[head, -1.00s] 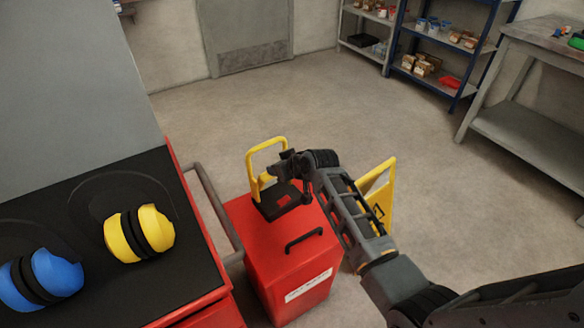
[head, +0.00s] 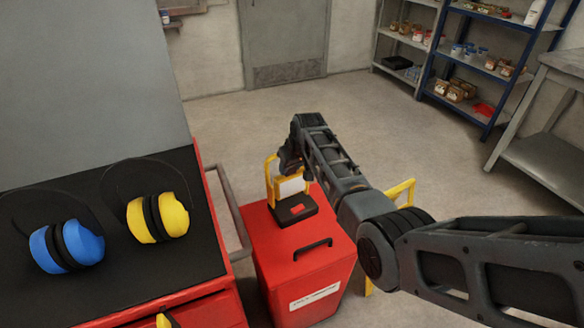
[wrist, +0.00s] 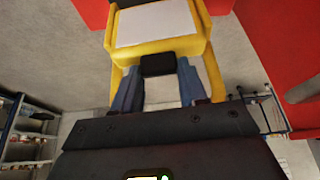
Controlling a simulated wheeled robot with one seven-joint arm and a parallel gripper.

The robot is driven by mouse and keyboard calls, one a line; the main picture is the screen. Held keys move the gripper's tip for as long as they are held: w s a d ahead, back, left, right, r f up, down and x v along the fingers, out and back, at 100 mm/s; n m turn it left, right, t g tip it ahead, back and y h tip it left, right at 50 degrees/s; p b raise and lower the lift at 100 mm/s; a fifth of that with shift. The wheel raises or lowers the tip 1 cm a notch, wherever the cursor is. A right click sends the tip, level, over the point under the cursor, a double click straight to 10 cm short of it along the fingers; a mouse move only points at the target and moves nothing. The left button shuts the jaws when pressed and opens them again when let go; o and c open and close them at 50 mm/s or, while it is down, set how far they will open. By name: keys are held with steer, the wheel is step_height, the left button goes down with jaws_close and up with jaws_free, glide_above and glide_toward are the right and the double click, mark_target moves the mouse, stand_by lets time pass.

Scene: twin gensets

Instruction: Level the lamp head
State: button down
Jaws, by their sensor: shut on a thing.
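The lamp has a yellow frame (head: 271,186) on a black base (head: 297,211) on top of a red cabinet. A white panel in its head (head: 291,187) shows below my gripper in the head view. The wrist view shows the yellow lamp head (wrist: 158,50) close up with its white panel (wrist: 152,22) and a black block below the panel (wrist: 158,65). My gripper (wrist: 160,84) is shut on the lamp head, its two fingers either side of the black block. The exact contact is hidden. In the head view my gripper (head: 288,160) is at the frame's top, partly covering it.
The red cabinet (head: 290,261) has a black handle. A bench with a black top (head: 205,255) at left holds yellow earmuffs (head: 158,217) and blue earmuffs (head: 66,246). A yellow floor sign (head: 402,192) stands behind my arm. Shelves (head: 470,75) stand at the back right. Open floor lies between.

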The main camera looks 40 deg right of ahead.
stand_by(0.3)
steer(key=c, duration=0.6)
jaws_free()
steer(key=v, duration=0.7)
steer(key=shift+r+p, duration=0.3)
steer(key=shift+r, duration=0.05)
steer(key=shift+s, duration=0.1)
